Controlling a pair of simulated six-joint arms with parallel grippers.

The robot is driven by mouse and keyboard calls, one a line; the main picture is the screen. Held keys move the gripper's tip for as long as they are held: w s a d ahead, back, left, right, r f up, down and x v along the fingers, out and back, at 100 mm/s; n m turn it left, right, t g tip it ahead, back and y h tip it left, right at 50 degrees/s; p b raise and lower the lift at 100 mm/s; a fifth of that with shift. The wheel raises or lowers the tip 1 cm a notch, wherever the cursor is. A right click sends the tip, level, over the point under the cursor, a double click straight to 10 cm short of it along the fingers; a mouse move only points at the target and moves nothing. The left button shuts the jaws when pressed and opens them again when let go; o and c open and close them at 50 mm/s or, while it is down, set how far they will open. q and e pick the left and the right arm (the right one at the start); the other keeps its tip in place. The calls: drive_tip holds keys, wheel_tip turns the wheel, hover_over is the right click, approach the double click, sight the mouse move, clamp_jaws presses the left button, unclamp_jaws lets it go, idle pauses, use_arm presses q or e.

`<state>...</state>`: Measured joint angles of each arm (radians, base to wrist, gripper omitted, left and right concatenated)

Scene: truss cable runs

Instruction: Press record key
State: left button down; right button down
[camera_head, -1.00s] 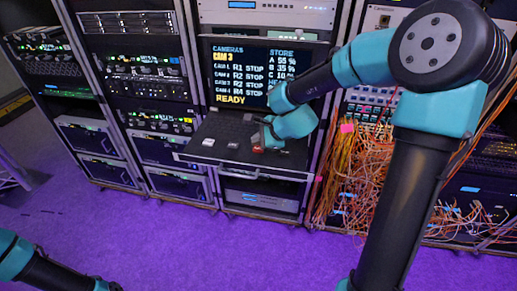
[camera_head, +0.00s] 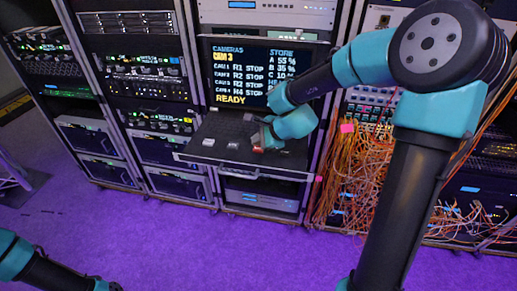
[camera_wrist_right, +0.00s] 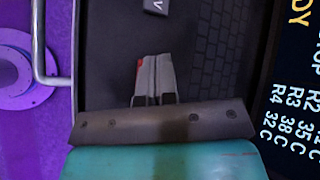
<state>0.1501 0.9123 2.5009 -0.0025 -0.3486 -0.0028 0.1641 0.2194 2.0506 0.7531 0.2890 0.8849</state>
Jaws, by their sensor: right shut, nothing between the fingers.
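The red key (camera_head: 257,149) sits on a black pull-out keyboard tray (camera_head: 185,156) in the middle rack; I take it for the record key. My right gripper (camera_head: 264,145) is shut and empty, with its tips down at the red key. In the right wrist view a sliver of red (camera_wrist_right: 140,64) shows beside the shut fingertips (camera_wrist_right: 153,62), which hide most of the key. I cannot tell whether they touch it. The screen (camera_head: 240,75) above the tray lists several cameras with STOP and reads READY. My left gripper is out of the picture.
Pale keys (camera_head: 208,142) (camera_head: 233,145) lie left of the red one on the tray. A metal handle (camera_wrist_right: 40,50) runs along the tray's front edge. Tangled orange cables (camera_head: 350,180) hang on the right rack. The purple floor in front is clear.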

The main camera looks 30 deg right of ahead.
sight(258, 150)
drive_tip(key=shift+f, duration=0.85)
idle(0.9)
idle(0.3)
drive_tip(key=shift+r, duration=0.85)
drive_tip(key=shift+r, duration=2.5)
drive_tip(key=shift+a, duration=0.1)
